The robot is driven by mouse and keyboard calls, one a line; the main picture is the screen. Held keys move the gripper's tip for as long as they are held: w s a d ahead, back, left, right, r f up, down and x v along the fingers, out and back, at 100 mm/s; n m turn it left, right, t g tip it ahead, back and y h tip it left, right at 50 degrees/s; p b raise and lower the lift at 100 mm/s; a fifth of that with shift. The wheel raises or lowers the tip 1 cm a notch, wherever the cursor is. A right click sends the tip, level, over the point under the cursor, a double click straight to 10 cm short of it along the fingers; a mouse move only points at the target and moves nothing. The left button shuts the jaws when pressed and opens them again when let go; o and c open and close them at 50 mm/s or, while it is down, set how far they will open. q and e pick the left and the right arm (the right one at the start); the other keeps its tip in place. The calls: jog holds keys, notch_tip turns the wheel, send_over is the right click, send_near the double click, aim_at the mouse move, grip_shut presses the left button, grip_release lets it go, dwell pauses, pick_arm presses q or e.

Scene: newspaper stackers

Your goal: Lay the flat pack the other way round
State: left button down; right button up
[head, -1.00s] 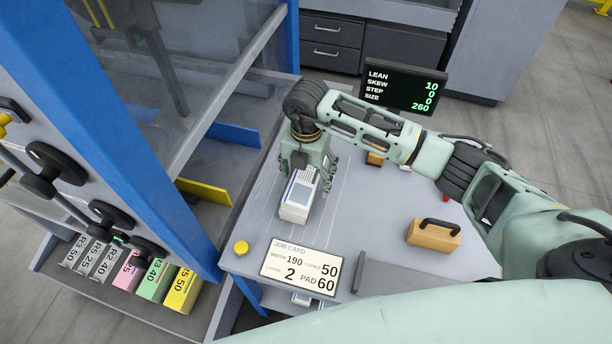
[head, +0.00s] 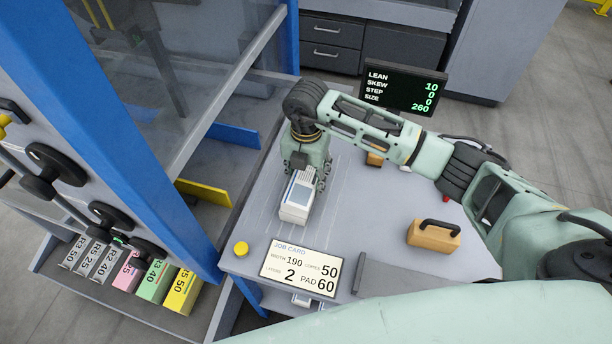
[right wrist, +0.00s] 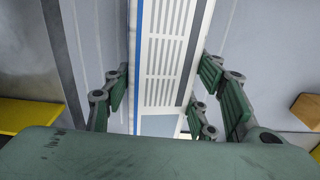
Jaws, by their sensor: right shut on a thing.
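The flat pack (head: 296,203) is a white block of printed papers with a grey panel on top. It stands on the grey table, towards its left side. My right gripper (head: 306,178) points down over the far end of the pack and is shut on it. In the right wrist view the pack (right wrist: 165,60) runs between the green finger pads, with printed columns and a blue strip along its left edge. The gripper's palm hides the pack's near end there. My left gripper is not in view.
The grey table (head: 385,215) has free room right of the pack. A wooden block with handle (head: 434,235) is right; a display (head: 402,85) stands behind. A blue-framed machine (head: 150,150) is left.

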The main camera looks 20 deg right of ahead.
aim_at(309, 175)
jog(key=shift+w+r, duration=0.1)
jog(key=shift+r, duration=0.4)
jog(key=r, duration=0.2)
jog(key=r+b, duration=0.1)
jog(key=shift+s+d+r, duration=0.2)
jog(key=shift+d, duration=0.1)
jog(key=s+d+r+b, duration=0.2)
jog(key=s+d+r, duration=0.5)
jog(key=s+d, duration=0.1)
jog(key=s+a+m, duration=0.2)
jog(key=m, duration=1.5)
jog(key=s+a+r+m, duration=0.1)
jog(key=s+a+m, duration=0.1)
jog(key=m, duration=1.5)
jog(key=shift+s+r, duration=0.15)
jog(key=shift+s, duration=0.35)
jog(key=n, duration=0.5)
jog(key=shift+s+a+r, duration=0.1)
jog(key=shift+s+a, duration=0.15)
jog(key=shift+s, duration=0.15)
